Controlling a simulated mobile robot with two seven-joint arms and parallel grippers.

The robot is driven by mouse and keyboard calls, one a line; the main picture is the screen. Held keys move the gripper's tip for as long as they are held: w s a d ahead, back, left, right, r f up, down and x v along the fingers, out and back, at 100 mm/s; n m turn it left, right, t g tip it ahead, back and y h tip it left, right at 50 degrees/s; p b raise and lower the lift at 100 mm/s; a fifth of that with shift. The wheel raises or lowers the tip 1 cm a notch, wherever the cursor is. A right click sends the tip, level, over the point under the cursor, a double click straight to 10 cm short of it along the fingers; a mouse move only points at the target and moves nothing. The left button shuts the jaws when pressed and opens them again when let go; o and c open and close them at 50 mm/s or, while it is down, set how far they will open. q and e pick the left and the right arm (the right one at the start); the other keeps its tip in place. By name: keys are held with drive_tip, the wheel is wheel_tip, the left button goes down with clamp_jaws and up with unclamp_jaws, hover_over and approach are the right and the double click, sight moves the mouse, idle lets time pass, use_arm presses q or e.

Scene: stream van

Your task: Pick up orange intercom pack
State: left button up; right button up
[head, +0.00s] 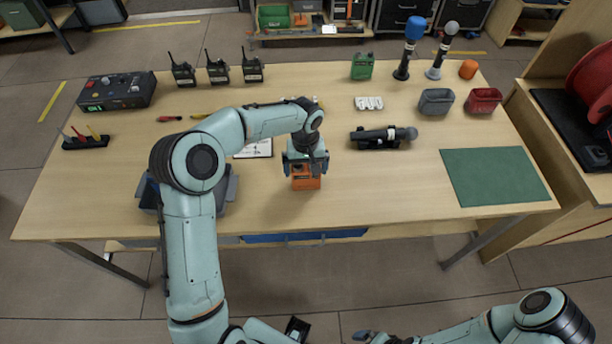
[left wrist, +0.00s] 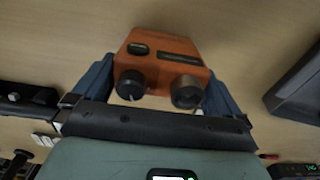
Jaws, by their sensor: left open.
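The orange intercom pack (head: 306,181) stands on the wooden table near its front edge, under my left gripper (head: 306,168). In the left wrist view the pack (left wrist: 165,62) shows two dark knobs and a small dark display slot. My left gripper (left wrist: 160,88) is open, with one blue finger on each side of the pack. I cannot tell whether the fingers touch it. The gripper hides part of the pack in the head view. My right gripper (head: 372,336) is low at the bottom edge, away from the table, and its jaws are unclear.
A grey bin (head: 228,192) stands left of the pack, partly behind my left arm. A microphone (head: 385,136) on a dark holder lies to the right. A green mat (head: 495,177) is at the right. The front middle of the table right of the pack is clear.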

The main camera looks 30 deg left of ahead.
use_arm(q)
drive_tip(key=shift+f, duration=0.8)
drive_tip(key=c, duration=0.9)
drive_tip(key=shift+o, duration=0.2)
